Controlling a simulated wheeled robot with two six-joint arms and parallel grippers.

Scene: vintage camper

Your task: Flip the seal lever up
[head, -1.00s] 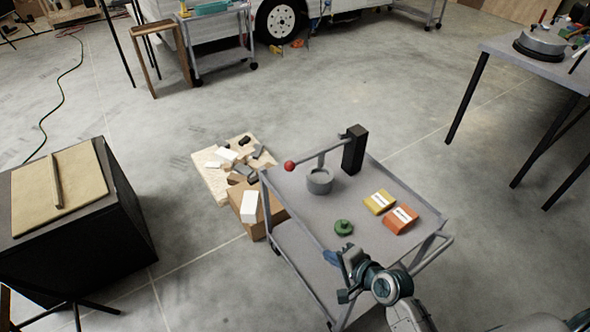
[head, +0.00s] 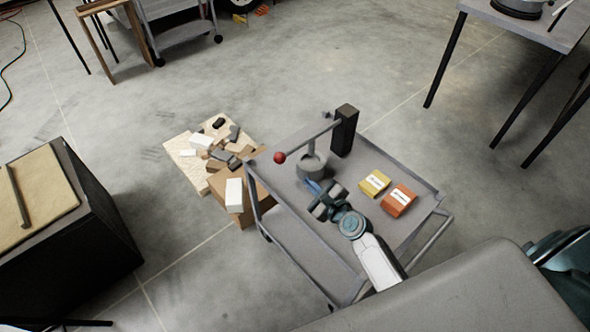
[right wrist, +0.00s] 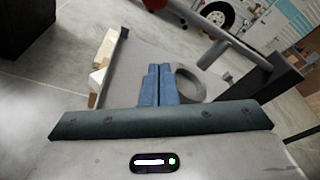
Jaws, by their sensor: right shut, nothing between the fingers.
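The seal lever (head: 320,131) is a grey bar reaching left from a black post (head: 345,132) on the cart. A red ball knob (head: 280,157) caps its free end, and the bar lies roughly level over a grey round cup (head: 311,166). My right gripper (head: 310,186) is shut and empty, just in front of the cup and below the bar; I cannot tell whether it touches the cup. In the right wrist view its blue fingers (right wrist: 158,86) are together beside the cup's rim (right wrist: 208,80). The red knob (right wrist: 154,4) shows at that view's top edge. My left gripper is not in view.
A yellow box (head: 373,183) and an orange box (head: 398,200) lie on the cart (head: 424,187), right of my right arm. A cardboard box with a white block (head: 234,204) stands on the floor left of the cart. A black cabinet (head: 95,245) is farther left.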

